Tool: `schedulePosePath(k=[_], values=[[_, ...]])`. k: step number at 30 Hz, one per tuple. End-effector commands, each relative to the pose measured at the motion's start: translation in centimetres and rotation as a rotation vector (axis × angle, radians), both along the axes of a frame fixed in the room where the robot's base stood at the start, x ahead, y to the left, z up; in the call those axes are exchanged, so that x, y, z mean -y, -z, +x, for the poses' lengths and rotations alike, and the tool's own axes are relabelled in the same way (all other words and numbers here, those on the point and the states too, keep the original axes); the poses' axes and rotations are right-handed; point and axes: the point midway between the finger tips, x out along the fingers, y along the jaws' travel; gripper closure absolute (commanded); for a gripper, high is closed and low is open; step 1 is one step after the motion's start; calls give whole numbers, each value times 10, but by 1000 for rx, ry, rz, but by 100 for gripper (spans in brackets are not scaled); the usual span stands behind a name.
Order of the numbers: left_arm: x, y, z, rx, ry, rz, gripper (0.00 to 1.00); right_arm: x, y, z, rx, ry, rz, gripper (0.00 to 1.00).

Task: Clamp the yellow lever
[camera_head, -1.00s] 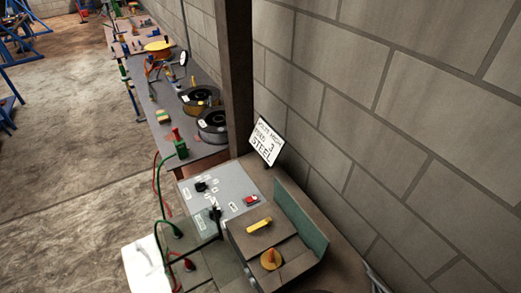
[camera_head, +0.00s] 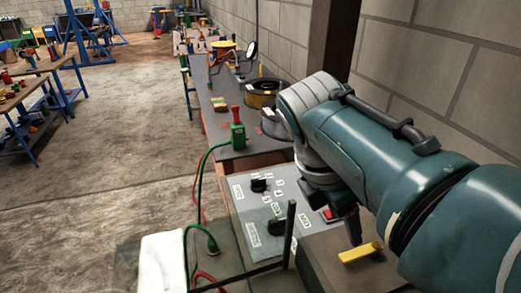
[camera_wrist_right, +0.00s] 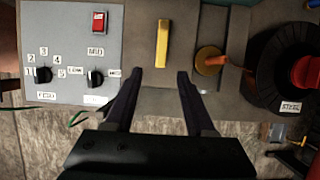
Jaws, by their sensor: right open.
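The yellow lever (camera_head: 360,252) is a short flat bar on top of the brown-grey machine housing, at the lower right of the head view. In the right wrist view the yellow lever (camera_wrist_right: 162,43) stands upright in the picture, beyond the fingertips and roughly between their lines. My right gripper (camera_wrist_right: 158,74) is open and empty, with its two dark fingers apart. In the head view my right gripper (camera_head: 346,218) is just behind the lever, partly hidden by its own wrist; I see no contact. My left gripper is not in view.
A grey control panel (camera_head: 255,205) with black knobs and a red switch (camera_wrist_right: 99,20) lies beside the housing. An orange-yellow knob (camera_wrist_right: 207,59) and a dark spool (camera_wrist_right: 293,75) are right of the lever in the wrist view. A block wall (camera_head: 430,80) bounds the right side.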

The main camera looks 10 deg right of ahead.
Motion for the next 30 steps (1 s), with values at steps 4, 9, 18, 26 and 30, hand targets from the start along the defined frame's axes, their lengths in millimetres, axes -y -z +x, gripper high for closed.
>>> schedulePosePath(k=[4,9,18,26,30], values=[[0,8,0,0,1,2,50,7,18,0,-7,-4,-2,45],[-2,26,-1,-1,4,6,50,20,51,1,-7,-3,-1,45],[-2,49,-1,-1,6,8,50,36,87,2,-3,-1,-1,45],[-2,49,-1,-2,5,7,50,38,89,2,-4,-1,0,45],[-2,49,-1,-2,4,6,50,38,89,2,-4,-1,0,52]])
